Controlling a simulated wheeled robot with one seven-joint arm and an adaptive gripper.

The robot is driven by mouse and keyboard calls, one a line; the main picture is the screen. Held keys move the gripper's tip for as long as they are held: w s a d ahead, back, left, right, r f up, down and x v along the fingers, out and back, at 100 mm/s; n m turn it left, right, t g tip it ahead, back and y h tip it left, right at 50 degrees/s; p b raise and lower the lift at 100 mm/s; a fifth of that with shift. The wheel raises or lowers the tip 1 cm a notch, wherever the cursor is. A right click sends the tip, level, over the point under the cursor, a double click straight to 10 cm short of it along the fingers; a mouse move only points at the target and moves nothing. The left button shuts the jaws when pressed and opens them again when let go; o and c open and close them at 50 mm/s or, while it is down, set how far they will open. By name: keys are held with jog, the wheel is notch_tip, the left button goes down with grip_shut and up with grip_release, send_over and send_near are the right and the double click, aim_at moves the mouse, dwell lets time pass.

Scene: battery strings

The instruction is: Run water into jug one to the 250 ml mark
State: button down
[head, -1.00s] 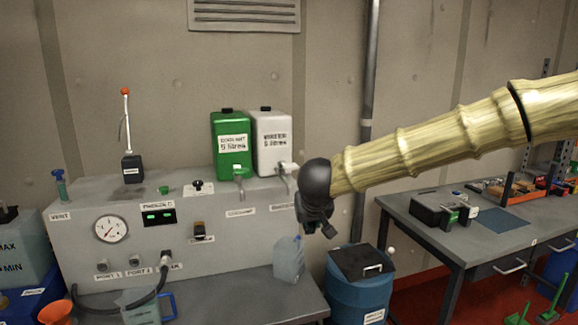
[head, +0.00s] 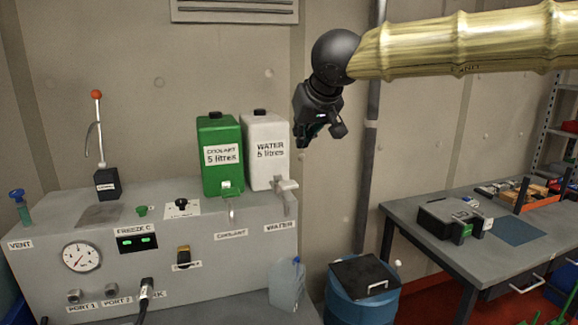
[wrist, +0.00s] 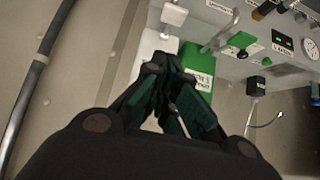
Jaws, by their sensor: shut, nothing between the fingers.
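The white water container (head: 266,155), labelled "WATER 5 litres", stands on the grey console with its tap (head: 284,186) at the front edge. A translucent jug (head: 287,284) with a blue part at its top stands on the lower ledge below that tap; no number or level can be read on it. My gripper (head: 309,139) is in the air to the right of the water container, apart from it. In the wrist view my gripper (wrist: 172,92) is shut and empty, its fingers in front of the white and green containers.
The green coolant container (head: 220,155) stands left of the water container, its tap just beside. A blue drum (head: 362,304) with a dark lid stands right of the jug. A workbench (head: 450,243) with a black case is at the right.

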jog(key=p, duration=0.2)
send_over(289, 183)
jog(key=f, duration=0.6)
jog(key=shift+s+d+f, duration=0.1)
jog(key=shift+s+f, duration=0.1)
jog(key=shift+s, duration=0.1)
jog(key=f, duration=0.3)
jog(key=shift+w, duration=0.3)
jog(key=shift+f, duration=0.85)
